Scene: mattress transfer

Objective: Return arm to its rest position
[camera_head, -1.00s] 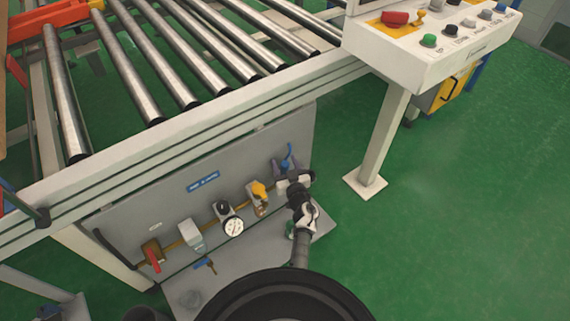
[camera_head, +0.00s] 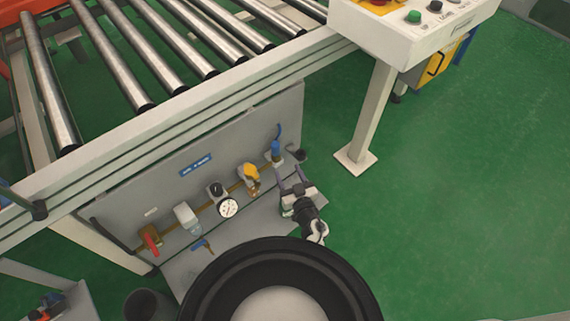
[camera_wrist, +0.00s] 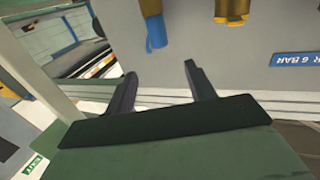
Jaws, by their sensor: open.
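My gripper (camera_head: 289,175) is open and empty in the head view, at the right end of the grey panel (camera_head: 140,195). Its two dark fingers point up toward a blue-handled fitting (camera_head: 276,150), with the fingertips just below it. In the wrist view my gripper (camera_wrist: 160,70) shows two spread fingers with nothing between them. A blue part (camera_wrist: 155,32) hangs beyond the fingers there and looks apart from them. My arm runs down from the gripper and is partly hidden by my round black body part.
A roller conveyor (camera_head: 200,115) stands above the panel. A yellow valve (camera_head: 249,177), gauge (camera_head: 228,208) and red-handled valve (camera_head: 151,240) line the panel. A control box (camera_head: 400,35) stands on a post (camera_head: 370,115) at right. Green floor right of the panel is open.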

